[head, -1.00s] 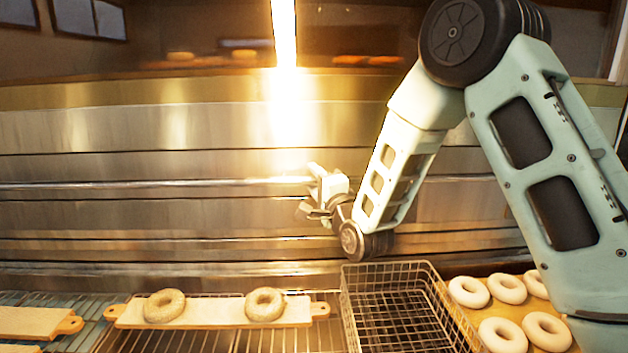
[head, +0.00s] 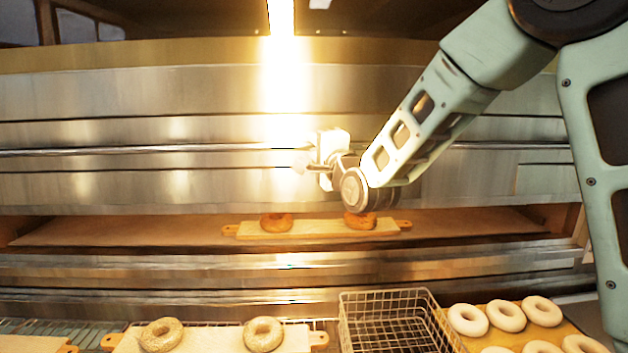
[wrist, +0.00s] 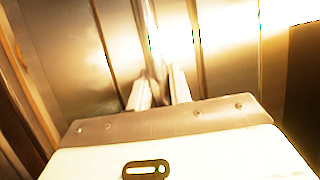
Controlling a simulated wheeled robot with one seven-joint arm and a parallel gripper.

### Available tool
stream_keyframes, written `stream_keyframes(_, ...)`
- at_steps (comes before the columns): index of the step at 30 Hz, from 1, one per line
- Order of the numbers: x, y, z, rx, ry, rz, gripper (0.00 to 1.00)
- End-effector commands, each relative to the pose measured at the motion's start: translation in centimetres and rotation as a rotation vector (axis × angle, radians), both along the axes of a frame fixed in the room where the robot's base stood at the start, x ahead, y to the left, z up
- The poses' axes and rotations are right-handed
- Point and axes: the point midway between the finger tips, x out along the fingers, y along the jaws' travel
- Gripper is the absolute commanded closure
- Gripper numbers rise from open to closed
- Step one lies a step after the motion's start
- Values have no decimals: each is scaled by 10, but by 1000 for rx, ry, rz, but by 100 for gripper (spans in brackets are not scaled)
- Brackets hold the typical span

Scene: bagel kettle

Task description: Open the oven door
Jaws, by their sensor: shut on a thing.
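The steel oven door (head: 120,187) is raised, and a wide opening shows below it. Its long handle bar (head: 130,151) runs across the door. My gripper (head: 308,168) is at the middle of the bar, with its fingertips blurred by glare in the head view. In the wrist view, the two fingers of my gripper (wrist: 160,90) are closed around the bar (wrist: 145,22). Inside the oven (head: 120,230), a wooden board (head: 318,230) carries two browned bagels (head: 277,222).
In front of the oven, a wooden board (head: 212,338) with two pale bagels lies on a wire rack. A wire basket (head: 385,295) stands right of it. A tray (head: 470,340) of several white dough rings is at the right.

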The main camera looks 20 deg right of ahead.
Motion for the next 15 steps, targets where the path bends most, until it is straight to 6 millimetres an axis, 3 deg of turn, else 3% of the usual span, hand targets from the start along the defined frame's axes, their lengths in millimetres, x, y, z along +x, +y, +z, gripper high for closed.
stream_keyframes(1,-1,-1,31,1,-20,-2,100)
stream_keyframes(6,-1,0,90,1,-18,-2,100)
stream_keyframes(15,-1,0,173,2,-13,-1,100)
